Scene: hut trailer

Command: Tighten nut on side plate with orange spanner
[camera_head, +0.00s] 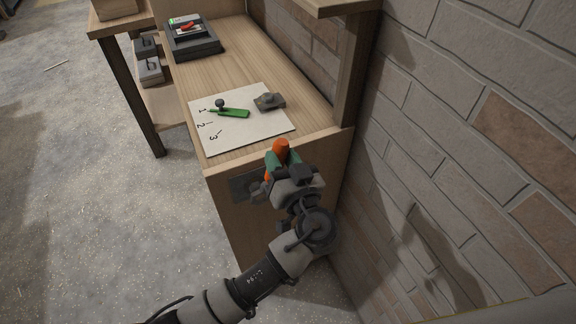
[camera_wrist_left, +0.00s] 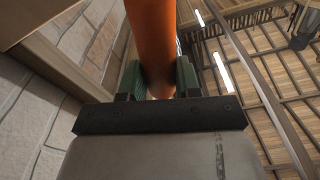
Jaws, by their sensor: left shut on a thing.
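My left gripper (camera_head: 275,163) is at the near end panel of the wooden bench, shut on the orange spanner (camera_head: 280,147). The spanner's rounded orange end sticks up above the fingers, and a bit of orange also shows below them. In the left wrist view the orange handle (camera_wrist_left: 153,40) stands between the two green finger pads. A dark metal side plate (camera_head: 244,186) is fixed on the end panel, partly hidden by the gripper. The nut cannot be made out, and I cannot tell whether the spanner touches it. My right gripper is not in view.
A white board (camera_head: 262,133) marked 1, 2, 3 lies on the bench top, with a green spanner (camera_head: 234,113) and a grey block (camera_head: 269,101) on it. A dark tray (camera_head: 196,44) is farther back. A brick wall (camera_head: 480,150) stands close on the right; open floor (camera_head: 90,220) is left.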

